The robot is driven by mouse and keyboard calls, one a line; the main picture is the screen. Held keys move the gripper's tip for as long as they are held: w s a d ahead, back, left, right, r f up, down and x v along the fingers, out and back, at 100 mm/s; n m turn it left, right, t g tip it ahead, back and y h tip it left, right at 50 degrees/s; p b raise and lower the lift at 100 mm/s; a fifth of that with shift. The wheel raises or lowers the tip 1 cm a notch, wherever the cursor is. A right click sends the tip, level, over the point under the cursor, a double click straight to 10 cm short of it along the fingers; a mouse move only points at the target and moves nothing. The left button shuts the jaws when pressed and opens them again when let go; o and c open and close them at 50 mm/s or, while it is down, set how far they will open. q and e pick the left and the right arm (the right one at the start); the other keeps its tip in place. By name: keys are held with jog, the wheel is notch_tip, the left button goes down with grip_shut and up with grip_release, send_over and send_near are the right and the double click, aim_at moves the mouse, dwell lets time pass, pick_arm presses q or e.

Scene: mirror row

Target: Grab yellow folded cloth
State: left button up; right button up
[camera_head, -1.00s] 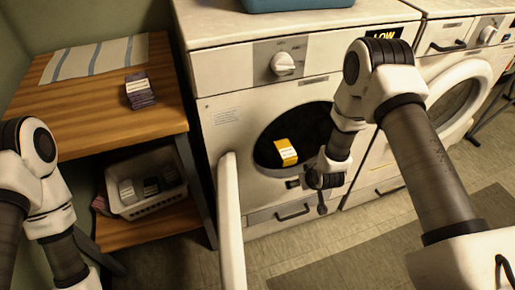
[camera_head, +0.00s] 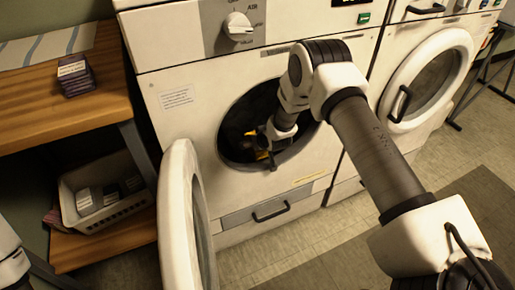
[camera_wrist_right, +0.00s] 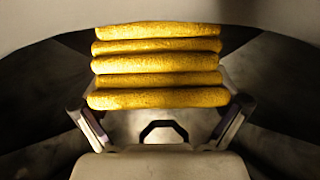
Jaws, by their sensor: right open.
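The yellow folded cloth (camera_wrist_right: 157,62) shows in the right wrist view as a stack of several thick folds, straight ahead of my right gripper (camera_wrist_right: 160,118). The gripper's two fingers are spread apart, one near each lower side of the cloth. I cannot tell whether they touch it. In the head view my right gripper (camera_head: 272,152) is inside the round opening of the middle machine. It hides most of the cloth, and only small yellow bits (camera_head: 261,155) show beside it. My left gripper is out of view.
The opened round door (camera_head: 180,215) stands at the left of the machine front (camera_head: 178,125). A second machine with a round door (camera_head: 430,75) is at the right. A wooden shelf (camera_head: 95,112) at the left bears a dark stack (camera_head: 76,75), a striped cloth (camera_head: 45,46) and a white basket (camera_head: 105,208).

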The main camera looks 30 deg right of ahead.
jog(key=shift+w+f, duration=0.15)
jog(key=shift+c, duration=1.3)
jog(key=c, duration=1)
